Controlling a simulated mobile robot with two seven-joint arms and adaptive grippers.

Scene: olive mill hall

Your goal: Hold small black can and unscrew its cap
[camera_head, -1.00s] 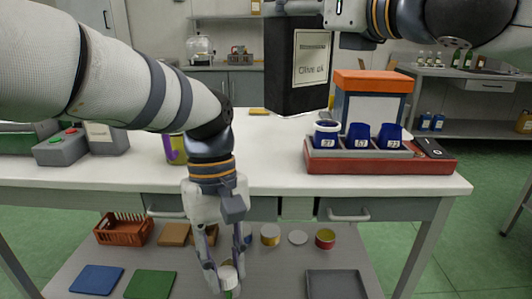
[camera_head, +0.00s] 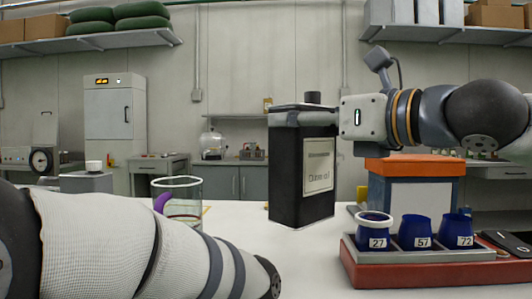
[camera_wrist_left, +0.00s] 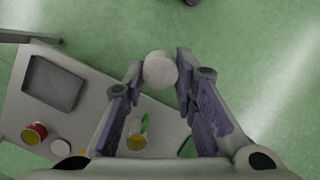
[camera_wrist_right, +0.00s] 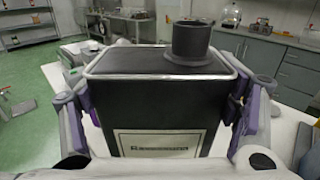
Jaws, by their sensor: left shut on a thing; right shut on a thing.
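The black can (camera_head: 300,175) with a pale label stands upright in the head view, above or on the white table; I cannot tell whether its base touches. My right gripper (camera_wrist_right: 163,95) is shut on its sides near the top. A dark round spout or cap (camera_wrist_right: 190,40) rises from the can's top in the right wrist view; it also shows in the head view (camera_head: 312,97). The left gripper is outside the head view.
A red stand (camera_head: 400,276) with blue numbered cups and an orange-topped box (camera_head: 414,166) are on the table's right. A clear jar (camera_head: 178,200) stands left of the can.

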